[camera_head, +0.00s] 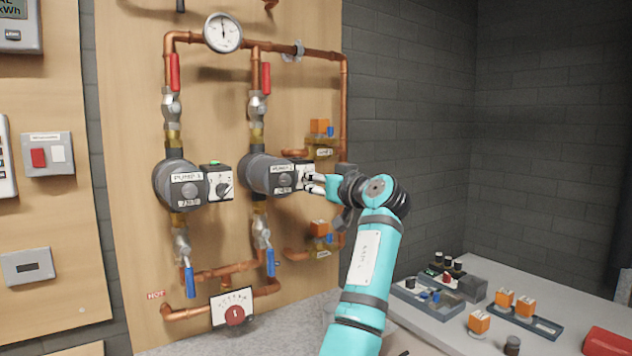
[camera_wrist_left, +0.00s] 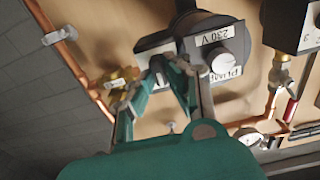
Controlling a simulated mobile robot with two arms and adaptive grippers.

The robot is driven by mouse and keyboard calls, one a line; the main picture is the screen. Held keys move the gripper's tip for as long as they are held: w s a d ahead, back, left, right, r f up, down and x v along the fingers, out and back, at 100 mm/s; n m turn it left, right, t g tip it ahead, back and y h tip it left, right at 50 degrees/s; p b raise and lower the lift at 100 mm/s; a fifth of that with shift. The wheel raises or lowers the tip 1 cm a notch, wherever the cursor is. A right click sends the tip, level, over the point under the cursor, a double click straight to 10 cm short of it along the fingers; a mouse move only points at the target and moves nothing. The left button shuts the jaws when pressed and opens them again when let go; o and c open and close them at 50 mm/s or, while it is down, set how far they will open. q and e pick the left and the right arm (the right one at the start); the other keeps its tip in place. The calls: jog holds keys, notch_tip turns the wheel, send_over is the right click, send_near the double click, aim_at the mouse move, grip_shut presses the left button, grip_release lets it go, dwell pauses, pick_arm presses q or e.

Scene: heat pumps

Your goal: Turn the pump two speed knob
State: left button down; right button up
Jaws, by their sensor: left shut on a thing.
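Pump two (camera_head: 262,174) is the right one of the two grey pumps on the wooden panel, with its control box (camera_head: 300,168) on its right side. In the left wrist view the pump's 230 V label (camera_wrist_left: 215,36) appears upside down. My left gripper (camera_head: 312,181) is at the front face of that box, its fingers closed around the speed knob. My right gripper is in neither view.
Pump one (camera_head: 175,186) with its own knob (camera_head: 223,189) is to the left. Copper pipes (camera_head: 345,100), a pressure gauge (camera_head: 223,32) and red and blue valve handles surround the pumps. A table (camera_head: 450,335) with trays and small parts is at lower right.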

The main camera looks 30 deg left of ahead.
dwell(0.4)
pick_arm(q)
jog(key=c, duration=1.3)
grip_release()
jog(key=shift+c, duration=0.2)
jog(key=v, duration=1.2)
jog(key=shift+w, duration=0.1)
